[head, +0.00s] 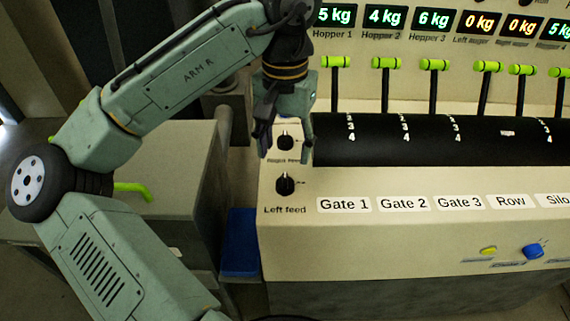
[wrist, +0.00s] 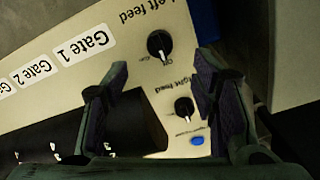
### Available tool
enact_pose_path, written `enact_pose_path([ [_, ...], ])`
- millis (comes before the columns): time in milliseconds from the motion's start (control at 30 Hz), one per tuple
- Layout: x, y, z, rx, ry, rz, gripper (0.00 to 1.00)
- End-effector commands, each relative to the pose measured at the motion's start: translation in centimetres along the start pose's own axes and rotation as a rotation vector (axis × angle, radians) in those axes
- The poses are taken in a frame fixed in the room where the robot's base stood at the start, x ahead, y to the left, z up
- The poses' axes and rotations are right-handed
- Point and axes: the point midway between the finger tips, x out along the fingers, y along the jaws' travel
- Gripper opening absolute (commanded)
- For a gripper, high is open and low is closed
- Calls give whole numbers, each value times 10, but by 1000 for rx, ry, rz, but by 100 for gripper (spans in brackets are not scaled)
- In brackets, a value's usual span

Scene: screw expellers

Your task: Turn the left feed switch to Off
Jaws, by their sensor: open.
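The left feed switch (head: 285,185) is a black knob at the left end of the cream panel, above the label "Left feed". It also shows in the wrist view (wrist: 160,46), upside down, with its white pointer toward small lettering I cannot read surely. The right feed switch (head: 285,141) is a similar knob behind it, also in the wrist view (wrist: 184,109). My gripper (head: 285,152) hangs over the right feed switch, fingers apart and empty. In the wrist view the open fingers (wrist: 162,68) lie either side of the space just short of the left feed switch, not touching it.
A blue button (wrist: 197,140) sits beyond the right feed switch. Green-tipped levers (head: 435,65) stand along a black drum (head: 440,148), under lit weight displays. A yellow knob (head: 488,251) and a blue knob (head: 533,250) are on the front face.

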Motion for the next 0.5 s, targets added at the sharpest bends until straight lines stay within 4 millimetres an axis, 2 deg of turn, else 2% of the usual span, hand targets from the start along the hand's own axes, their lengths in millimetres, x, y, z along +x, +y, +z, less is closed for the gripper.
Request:
enact_pose_path([
  [100, -20, 0, 0, -2, 1, -2, 53],
  [200, -29, 0, 0, -1, 0, -1, 53],
  [500, -34, 0, 0, 0, 0, 0, 53],
])
